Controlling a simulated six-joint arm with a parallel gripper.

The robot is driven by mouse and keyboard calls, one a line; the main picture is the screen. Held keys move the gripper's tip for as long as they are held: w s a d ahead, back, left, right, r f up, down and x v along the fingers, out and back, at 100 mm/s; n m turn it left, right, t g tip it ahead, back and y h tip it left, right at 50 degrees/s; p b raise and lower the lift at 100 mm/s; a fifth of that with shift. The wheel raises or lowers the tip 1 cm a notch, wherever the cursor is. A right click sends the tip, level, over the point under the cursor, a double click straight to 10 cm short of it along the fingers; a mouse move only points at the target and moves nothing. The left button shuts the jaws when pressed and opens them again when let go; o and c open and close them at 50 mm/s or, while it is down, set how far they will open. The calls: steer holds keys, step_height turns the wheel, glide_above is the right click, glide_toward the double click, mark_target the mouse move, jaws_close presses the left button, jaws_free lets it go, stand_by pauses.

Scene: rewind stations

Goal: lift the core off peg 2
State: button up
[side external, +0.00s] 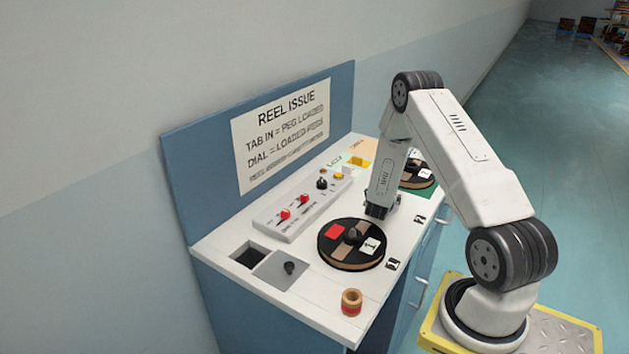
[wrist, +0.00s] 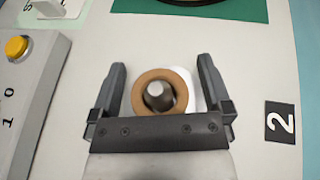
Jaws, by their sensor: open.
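In the wrist view a tan ring-shaped core (wrist: 142,88) sits around a grey peg (wrist: 159,95), beside the black label 2 (wrist: 280,122). My gripper (wrist: 162,72) is open, with one finger on each side of the core. Gaps show between both fingers and the core. In the side view my gripper (side external: 377,211) points down low over the worktop, between the two reels. The core and peg 2 are hidden there behind my gripper and arm.
A black reel (side external: 335,254) lies at station 1, and another (side external: 418,180) on a green mat behind my arm. A switch panel (side external: 275,226) and a square opening (side external: 249,257) lie to the left.

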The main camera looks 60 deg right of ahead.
stand_by(0.5)
steer(key=c, duration=1.3)
steer(key=shift+o, duration=0.2)
steer(key=shift+r, duration=4.95)
